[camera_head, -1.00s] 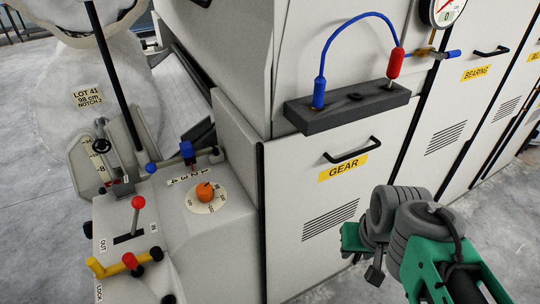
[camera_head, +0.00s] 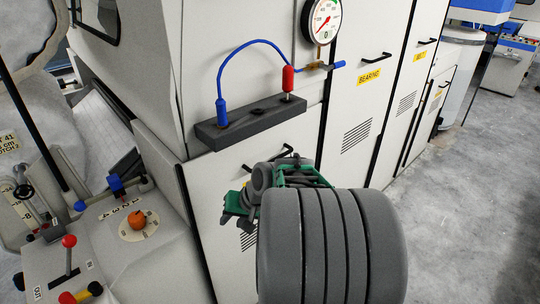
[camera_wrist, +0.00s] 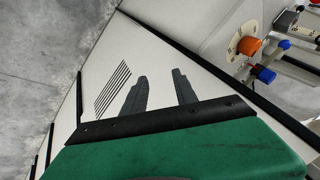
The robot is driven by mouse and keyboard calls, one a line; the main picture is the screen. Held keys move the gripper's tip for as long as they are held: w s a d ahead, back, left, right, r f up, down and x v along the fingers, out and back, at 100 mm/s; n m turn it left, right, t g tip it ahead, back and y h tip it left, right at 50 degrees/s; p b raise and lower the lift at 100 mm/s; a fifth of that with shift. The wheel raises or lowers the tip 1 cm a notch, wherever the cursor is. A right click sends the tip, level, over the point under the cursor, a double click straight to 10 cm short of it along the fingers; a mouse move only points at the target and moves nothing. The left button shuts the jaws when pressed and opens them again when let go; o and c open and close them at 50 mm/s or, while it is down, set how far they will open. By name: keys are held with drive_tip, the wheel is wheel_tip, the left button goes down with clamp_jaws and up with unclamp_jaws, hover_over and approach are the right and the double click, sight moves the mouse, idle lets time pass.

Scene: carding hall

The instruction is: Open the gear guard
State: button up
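The gear guard (camera_head: 205,205) is a white panel on the machine side, and it looks shut and flush. Its black handle (camera_head: 286,149) is partly hidden behind my arm, and only a sliver of its yellow label shows. My green gripper (camera_head: 233,206) is in front of this panel, below the handle. In the wrist view the two dark fingers of my gripper (camera_wrist: 159,76) stand apart with nothing between them. Behind them are the panel (camera_wrist: 105,60) and its louvre slots. The handle does not show in the wrist view.
Above the guard is a dark block (camera_head: 250,123) with red and blue plugs and a blue hose, beside a gauge (camera_head: 321,20). At left is a control console (camera_head: 120,255) with an orange knob (camera_head: 138,219). The bearing panel (camera_head: 350,120) is to the right. Floor at right is clear.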

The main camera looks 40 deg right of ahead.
drive_tip(key=d+r+m+t+p, duration=0.1)
drive_tip(key=d+r+m+t, duration=0.25)
drive_tip(key=d, duration=0.35)
drive_tip(key=d+r+m+t+h, duration=0.1)
drive_tip(key=d+r+m+t, duration=0.2)
drive_tip(key=d, duration=0.5)
drive_tip(key=d+r+m+t+p, duration=0.1)
drive_tip(key=d+m+t, duration=0.35)
drive_tip(key=d, duration=0.25)
drive_tip(key=shift+g, duration=0.6)
drive_tip(key=x, duration=0.3)
drive_tip(key=p+x, duration=0.1)
drive_tip(key=x, duration=0.3)
drive_tip(key=shift+w+d+p, duration=0.2)
drive_tip(key=shift+w+p, duration=0.1)
drive_tip(key=shift+w, duration=0.05)
drive_tip(key=shift+c, duration=0.4)
clamp_jaws()
